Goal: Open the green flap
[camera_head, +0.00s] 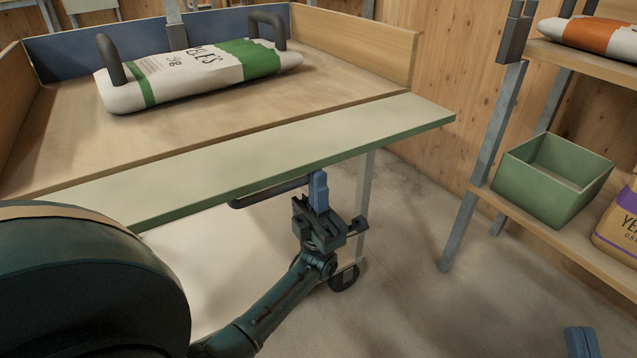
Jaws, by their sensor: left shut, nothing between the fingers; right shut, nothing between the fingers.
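The green flap (290,150) is a long pale-green board with a darker green edge, along the front of the wooden mixer bed (190,130). It looks roughly level with the bed, sticking out towards me. A dark bar handle (262,192) shows just below its front edge. My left gripper (319,178) has its blue fingers shut and empty, pointing up at the flap's front edge by the handle's right end. I cannot tell whether they touch the flap or handle. Only the blue fingers of my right gripper (580,342) show, shut, at the bottom right, far from the flap.
A white and green feed bag (200,75) lies on the bed between two dark upright loops (268,28). On the right, a shelf rack holds a green bin (550,180), an orange and white bag (595,37) and a tan bag (620,222). The floor between is clear.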

